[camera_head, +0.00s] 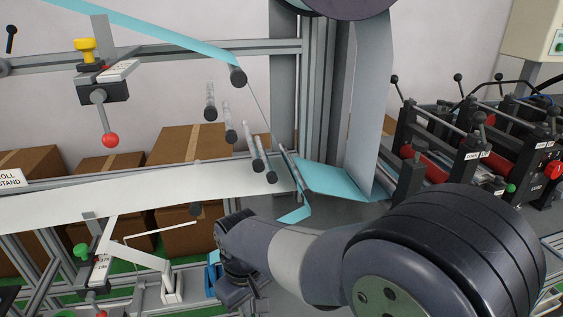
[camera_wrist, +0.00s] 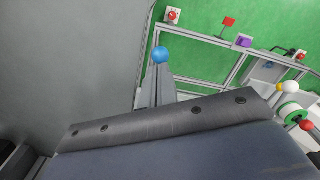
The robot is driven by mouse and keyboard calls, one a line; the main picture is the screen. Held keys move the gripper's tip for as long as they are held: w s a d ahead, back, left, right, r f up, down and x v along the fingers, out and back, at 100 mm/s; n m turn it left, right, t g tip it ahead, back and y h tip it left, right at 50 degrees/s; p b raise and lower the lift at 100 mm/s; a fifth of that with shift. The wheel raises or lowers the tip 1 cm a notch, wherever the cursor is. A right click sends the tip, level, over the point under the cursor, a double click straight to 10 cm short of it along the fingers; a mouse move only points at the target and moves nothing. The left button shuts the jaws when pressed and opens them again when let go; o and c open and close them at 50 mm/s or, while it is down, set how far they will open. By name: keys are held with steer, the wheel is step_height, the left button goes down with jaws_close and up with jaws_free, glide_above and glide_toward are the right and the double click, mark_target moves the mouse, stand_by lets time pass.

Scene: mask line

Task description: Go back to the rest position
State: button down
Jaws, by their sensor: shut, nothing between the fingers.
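My arm reaches from the right to the centre in the head view and bends down at the wrist. My gripper (camera_head: 243,292) hangs at the bottom centre, below the white web and in front of the machine frame. Its fingers are small and dark there; it is shut, with nothing seen held. In the wrist view a large grey surface fills the left, and a dark bolted edge crosses the bottom. A blue ball knob (camera_wrist: 160,55) shows beyond that edge.
The white web (camera_head: 120,200) and its rollers (camera_head: 257,160) lie left of and above the gripper. A red-knobbed lever (camera_head: 110,139) and a green knob (camera_head: 81,250) stick out at left. Black clamp units (camera_head: 470,150) stand at right. Cardboard boxes (camera_head: 190,145) stand behind.

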steer(key=shift+f, duration=0.55)
steer(key=shift+r+p, duration=0.3)
steer(key=shift+r, duration=0.35)
